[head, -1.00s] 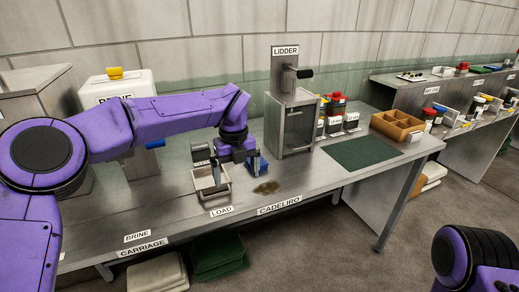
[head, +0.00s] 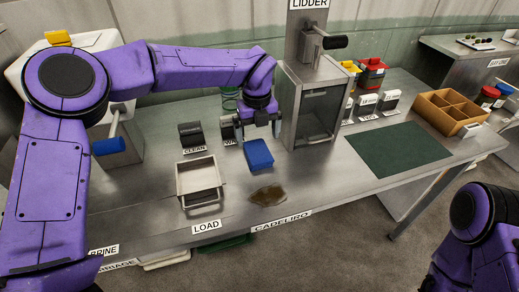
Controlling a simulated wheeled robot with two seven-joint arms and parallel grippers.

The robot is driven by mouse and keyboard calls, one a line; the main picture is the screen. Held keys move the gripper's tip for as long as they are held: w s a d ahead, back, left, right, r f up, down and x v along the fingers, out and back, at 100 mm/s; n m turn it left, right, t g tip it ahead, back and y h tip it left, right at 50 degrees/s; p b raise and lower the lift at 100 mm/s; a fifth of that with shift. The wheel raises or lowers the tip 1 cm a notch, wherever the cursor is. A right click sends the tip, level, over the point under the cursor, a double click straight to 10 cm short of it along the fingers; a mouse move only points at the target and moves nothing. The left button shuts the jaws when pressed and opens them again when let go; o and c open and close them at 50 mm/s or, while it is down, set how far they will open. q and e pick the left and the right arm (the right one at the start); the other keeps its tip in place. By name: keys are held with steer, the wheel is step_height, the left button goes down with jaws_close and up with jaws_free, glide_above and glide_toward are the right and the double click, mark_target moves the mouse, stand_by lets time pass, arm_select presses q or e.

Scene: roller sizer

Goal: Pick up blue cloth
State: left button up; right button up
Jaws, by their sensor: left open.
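The blue cloth (head: 258,154) is a small blue block-like piece on the metal bench, left of the lidder. My left gripper (head: 259,126) points down just behind the cloth's far edge, its two fingers apart. I cannot tell whether the fingers touch the cloth; nothing shows held between them. My right arm shows at the lower right, but its gripper is not in view.
A pale tray (head: 198,178) sits left of the cloth and a brown spill (head: 267,195) lies in front of it. The lidder (head: 314,100) stands close on the right. A dark block (head: 191,134) is behind the tray. A green mat (head: 386,149) lies farther right.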

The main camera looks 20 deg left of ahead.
mark_target(258, 149)
arm_select(q)
steer(key=shift+s+a+f+p, duration=0.1)
steer(key=shift+s+f+p, duration=0.75)
steer(key=shift+f, duration=0.15)
steer(key=w+f, duration=0.1)
steer(key=f, duration=0.1)
steer(key=w+f, duration=0.1)
steer(key=shift+f, duration=0.4)
steer(key=shift+w+f, duration=0.25)
steer(key=shift+w, duration=0.05)
steer(key=shift+s+r, duration=0.3)
steer(key=shift+s, duration=0.15)
steer(key=shift+c, duration=0.9)
steer(key=shift+s+r, duration=0.1)
steer(key=shift+s, duration=0.05)
steer(key=c, duration=0.9)
arm_select(e)
steer(key=shift+s+r, duration=0.15)
steer(key=shift+r, duration=0.4)
steer(key=shift+s+r, duration=0.15)
steer(key=shift+r, duration=0.4)
